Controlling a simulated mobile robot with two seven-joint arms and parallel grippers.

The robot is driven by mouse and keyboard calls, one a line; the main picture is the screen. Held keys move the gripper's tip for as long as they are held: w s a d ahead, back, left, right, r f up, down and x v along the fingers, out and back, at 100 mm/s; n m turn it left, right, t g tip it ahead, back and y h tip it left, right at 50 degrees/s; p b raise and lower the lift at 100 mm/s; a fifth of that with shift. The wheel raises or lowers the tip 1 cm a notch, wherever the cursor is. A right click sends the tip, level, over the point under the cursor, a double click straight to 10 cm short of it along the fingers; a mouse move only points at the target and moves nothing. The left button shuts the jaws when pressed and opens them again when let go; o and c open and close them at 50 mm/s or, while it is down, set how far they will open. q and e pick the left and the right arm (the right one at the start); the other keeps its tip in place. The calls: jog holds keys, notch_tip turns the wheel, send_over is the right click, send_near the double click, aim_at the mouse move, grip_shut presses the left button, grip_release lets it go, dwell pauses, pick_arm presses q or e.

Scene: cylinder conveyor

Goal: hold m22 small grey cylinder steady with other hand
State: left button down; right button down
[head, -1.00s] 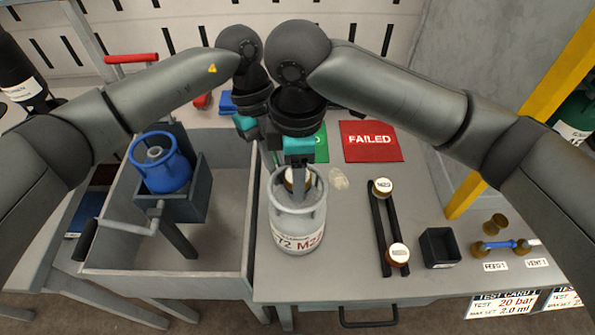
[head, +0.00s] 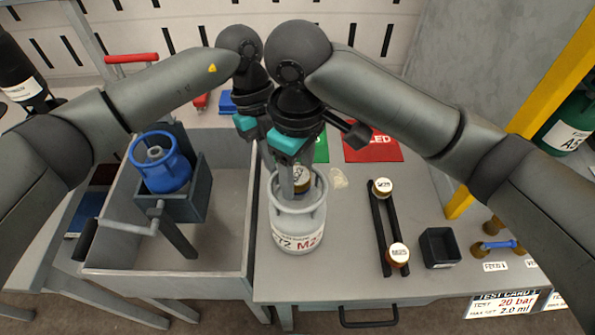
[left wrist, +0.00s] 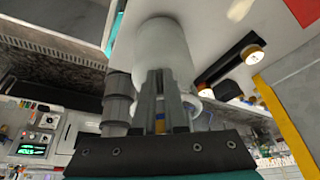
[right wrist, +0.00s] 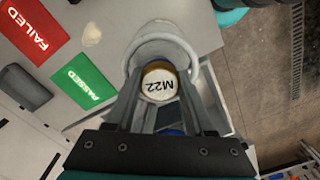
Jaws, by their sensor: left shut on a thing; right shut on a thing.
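The small grey cylinder (head: 298,232) stands upright on the bench, with a ring collar at its top and red lettering on its front. My right gripper (head: 292,190) reaches down into the collar. In the right wrist view it is shut on the brass-edged cap (right wrist: 159,84) with a white top reading M22. My left gripper (head: 268,165) comes in behind the right one, its fingertips largely hidden in the head view. In the left wrist view the left gripper (left wrist: 165,85) is shut against the cylinder (left wrist: 165,45); which part it grips is unclear.
Two similar caps (head: 382,188) lie on a black rack (head: 378,225) to the right, beside a small black box (head: 439,248). The red FAILED mat (head: 360,152) is behind. A grey trough (head: 220,235) with a blue cylinder (head: 161,168) in a holder is at left.

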aim_at(297, 175)
jog(key=m, duration=0.3)
jog(key=shift+m, duration=0.3)
jog(key=shift+m, duration=0.5)
jog(key=shift+c, duration=1)
grip_release()
notch_tip(297, 175, up, 12)
pick_arm(q)
jog(key=c, duration=0.9)
grip_release()
